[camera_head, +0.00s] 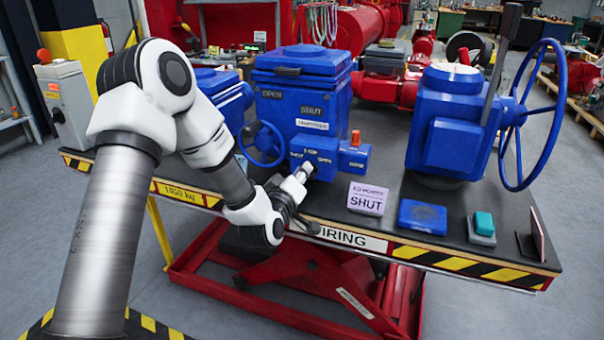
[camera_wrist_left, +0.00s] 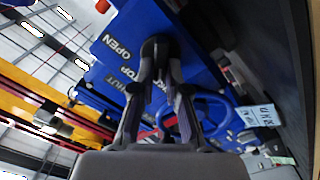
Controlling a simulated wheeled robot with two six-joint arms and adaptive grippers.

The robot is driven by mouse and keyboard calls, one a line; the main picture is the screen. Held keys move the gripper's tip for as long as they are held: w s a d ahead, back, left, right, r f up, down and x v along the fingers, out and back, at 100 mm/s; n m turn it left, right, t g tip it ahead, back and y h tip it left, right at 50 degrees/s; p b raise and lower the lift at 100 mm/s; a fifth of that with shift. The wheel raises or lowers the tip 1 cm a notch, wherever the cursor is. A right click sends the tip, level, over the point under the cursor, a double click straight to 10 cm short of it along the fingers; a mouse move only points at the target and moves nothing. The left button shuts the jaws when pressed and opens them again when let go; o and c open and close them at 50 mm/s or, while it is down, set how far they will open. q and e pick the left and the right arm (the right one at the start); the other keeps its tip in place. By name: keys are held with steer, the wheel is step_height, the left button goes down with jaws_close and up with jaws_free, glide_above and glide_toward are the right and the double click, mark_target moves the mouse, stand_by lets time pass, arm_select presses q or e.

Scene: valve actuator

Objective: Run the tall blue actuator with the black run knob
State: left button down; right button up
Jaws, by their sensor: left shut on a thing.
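The tall blue actuator (camera_head: 275,104) stands at the back of the bench, with OPEN and SHUT windows on its face. A small blue control box (camera_head: 322,152) sticks out of its lower front. My left gripper (camera_head: 303,173) is at the front of this box. In the left wrist view, my left gripper (camera_wrist_left: 160,62) is shut on the black run knob (camera_wrist_left: 158,44), beside the OPEN, STOP and SHUT lettering. In the head view the fingers cover the knob, so its setting is hard to read. My right gripper is not in view.
A blue handwheel (camera_head: 262,143) sits left of the control box, near my left arm. A red button (camera_head: 355,135) is on the box's right. A SHUT sign (camera_head: 367,198) and a second blue actuator (camera_head: 445,115) with a large handwheel (camera_head: 535,115) stand right.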

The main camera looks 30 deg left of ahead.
arm_select(q)
steer(key=c, duration=1.2)
jaws_free()
steer(key=v, duration=0.7)
steer(key=shift+s+d, duration=0.1)
steer(key=shift+s, duration=0.1)
